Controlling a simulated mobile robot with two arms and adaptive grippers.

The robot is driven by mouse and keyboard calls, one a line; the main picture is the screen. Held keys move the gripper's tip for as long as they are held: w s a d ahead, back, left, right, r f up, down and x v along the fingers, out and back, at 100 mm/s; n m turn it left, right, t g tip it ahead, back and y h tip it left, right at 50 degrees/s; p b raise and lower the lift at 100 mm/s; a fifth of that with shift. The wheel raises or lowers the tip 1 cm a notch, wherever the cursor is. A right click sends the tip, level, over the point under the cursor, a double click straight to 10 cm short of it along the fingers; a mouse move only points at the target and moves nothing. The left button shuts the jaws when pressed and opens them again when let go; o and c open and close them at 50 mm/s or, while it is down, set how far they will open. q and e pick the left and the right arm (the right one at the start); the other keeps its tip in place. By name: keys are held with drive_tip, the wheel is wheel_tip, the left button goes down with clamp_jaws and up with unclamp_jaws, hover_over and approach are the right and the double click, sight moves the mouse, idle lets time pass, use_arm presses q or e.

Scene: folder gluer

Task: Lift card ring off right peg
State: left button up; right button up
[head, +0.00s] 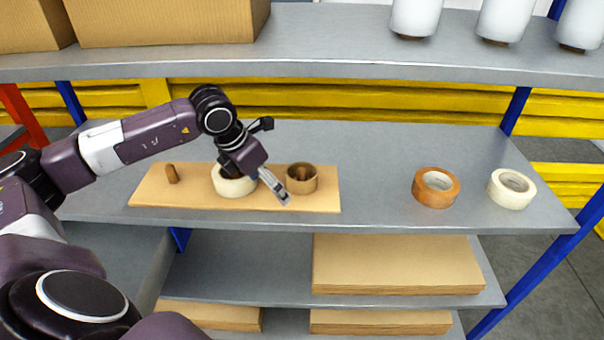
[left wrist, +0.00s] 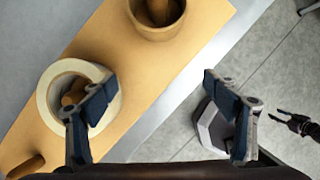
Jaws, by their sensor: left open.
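The brown card ring (head: 302,188) sits around the right peg (head: 301,174) on a wooden board (head: 146,196). In the left wrist view the ring (left wrist: 156,33) is at the top edge, partly cut off, with the peg (left wrist: 159,10) inside it. My left gripper (head: 279,191) is open and empty, above the board just left of the ring and near the board's front edge. Its fingers (left wrist: 160,84) are apart in the left wrist view. A small dark jointed part at the right edge there looks like my right gripper (left wrist: 298,123); its jaws are too small to read.
A cream tape roll (head: 233,187) sits around the middle peg, partly behind my left gripper. The left peg (head: 172,174) is bare. An orange tape roll (head: 436,196) and another cream roll (head: 512,196) lie to the right. The shelf between board and orange roll is clear. An upper shelf (head: 330,58) overhangs behind.

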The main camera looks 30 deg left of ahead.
sight(300, 169)
use_arm(q)
drive_tip(key=w+p, duration=0.1)
drive_tip(key=w, duration=0.1)
drive_tip(key=w+d+p, duration=0.1)
drive_tip(key=w, duration=0.2)
drive_tip(key=shift+w+d+r, duration=0.15)
drive_tip(key=shift+w+d, duration=0.05)
drive_tip(key=shift+w, duration=0.35)
drive_tip(key=shift+w+d+p, duration=0.15)
drive_tip(key=shift+w+p, duration=0.05)
drive_tip(key=shift+p, duration=0.15)
drive_tip(key=w+p, duration=0.1)
drive_tip(key=w+d+p, duration=0.1)
drive_tip(key=w, duration=0.1)
drive_tip(key=shift+w, duration=0.2)
drive_tip(key=shift+p+x, duration=0.65)
drive_tip(key=shift+x, duration=0.55)
drive_tip(key=shift+a+f, duration=0.1)
drive_tip(key=shift+f, duration=0.2)
drive_tip(key=shift+s+f, duration=0.1)
use_arm(e)
wheel_tip(300, 169, up, 6)
drive_tip(key=shift+s+d+r, duration=0.2)
drive_tip(key=shift+s+r, duration=0.05)
drive_tip(key=shift+s, duration=0.15)
use_arm(q)
drive_tip(key=c, duration=1)
